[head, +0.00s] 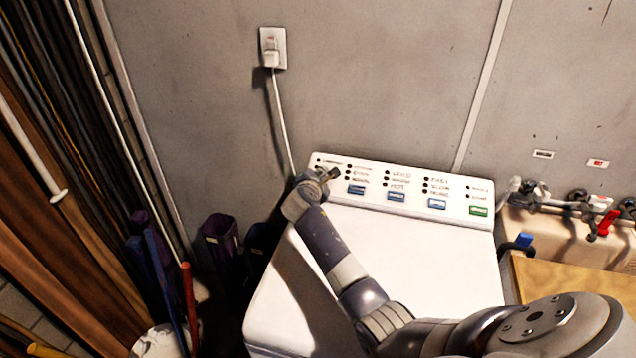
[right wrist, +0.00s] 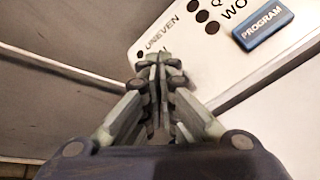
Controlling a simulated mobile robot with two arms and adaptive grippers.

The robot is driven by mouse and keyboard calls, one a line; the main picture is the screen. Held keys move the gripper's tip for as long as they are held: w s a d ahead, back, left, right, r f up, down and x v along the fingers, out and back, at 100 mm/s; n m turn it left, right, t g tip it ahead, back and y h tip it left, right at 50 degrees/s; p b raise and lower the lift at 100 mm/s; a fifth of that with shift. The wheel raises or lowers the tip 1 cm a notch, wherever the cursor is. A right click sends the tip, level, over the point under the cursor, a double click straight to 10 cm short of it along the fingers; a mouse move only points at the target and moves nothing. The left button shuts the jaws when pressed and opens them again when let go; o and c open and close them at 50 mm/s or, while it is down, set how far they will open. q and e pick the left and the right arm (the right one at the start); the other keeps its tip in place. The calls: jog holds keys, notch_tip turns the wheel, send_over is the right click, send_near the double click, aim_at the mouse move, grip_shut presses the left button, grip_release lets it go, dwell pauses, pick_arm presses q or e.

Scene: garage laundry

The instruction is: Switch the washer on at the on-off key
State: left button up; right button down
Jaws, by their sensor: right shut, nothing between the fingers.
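The white washer (head: 275,290) stands against the grey wall, with a sloped control panel (head: 455,190) along its back edge. My right gripper (head: 331,174) is at the panel's left end, its fingers shut and empty. In the right wrist view the closed fingertips (right wrist: 155,62) lie over the panel just below the word UNEVEN. Whether they touch it I cannot tell. A blue PROGRAM key (right wrist: 264,24) is to their right, and it also shows in the head view (head: 356,189). No key marked on-off is readable; the fingers hide part of the panel there. My left gripper is out of view.
More blue keys (head: 396,197) and a green key (head: 479,211) run along the panel. A plug with a cord (head: 271,50) is on the wall. Taps (head: 577,200) and a wooden board (head: 560,280) are at the right. Boards and poles (head: 60,200) stand at the left.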

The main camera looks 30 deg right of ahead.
jog(key=shift+w+d+f+b, duration=0.1)
jog(key=shift+f+b, duration=0.1)
jog(key=shift+f, duration=0.2)
jog(key=shift+d+f+b, duration=0.1)
jog(key=shift+f+b, duration=0.05)
jog(key=shift+f, duration=0.25)
dwell(1.2)
jog(key=shift+r, duration=0.1)
jog(key=shift+a+r+p, duration=0.1)
jog(key=shift+r+p, duration=0.4)
jog(key=shift+p, duration=0.45)
jog(key=shift+a+r, duration=0.1)
jog(key=shift+r, duration=0.15)
jog(key=shift+p, duration=0.3)
jog(key=shift+a+r+p, duration=0.1)
jog(key=shift+r+p, duration=0.5)
jog(key=shift+p, duration=0.05)
jog(key=r+p, duration=0.1)
jog(key=s+a+r+p, duration=0.1)
jog(key=p, duration=0.1)
jog(key=r+p, duration=0.1)
jog(key=shift+s+a+r, duration=0.15)
jog(key=shift+s+r, duration=0.05)
jog(key=shift+s, duration=0.05)
